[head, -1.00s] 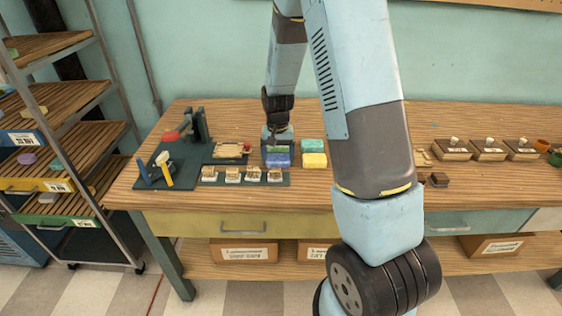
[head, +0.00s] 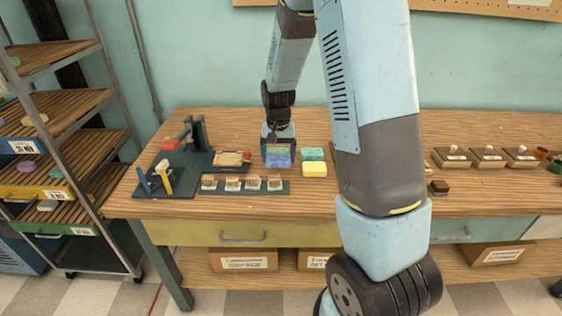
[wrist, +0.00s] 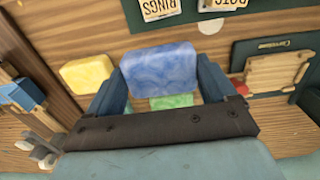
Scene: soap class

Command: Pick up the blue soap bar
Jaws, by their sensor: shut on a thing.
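The blue soap bar (head: 278,161) shows at the lower end of my gripper (head: 278,146) in the head view. In the wrist view the blue bar (wrist: 160,70) sits between the two dark blue fingers, one along each side. My gripper is shut on it. A green soap bar (wrist: 172,101) shows partly beyond it, mostly hidden by the gripper. The gap between the blue bar and the tabletop is hard to judge.
A yellow bar (head: 314,170) and a teal bar (head: 313,154) lie just to the right on the wooden table (head: 370,205). A dark stand with a red part (head: 171,145) and a row of small blocks (head: 253,183) are to the left. Dishes (head: 488,154) stand at right.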

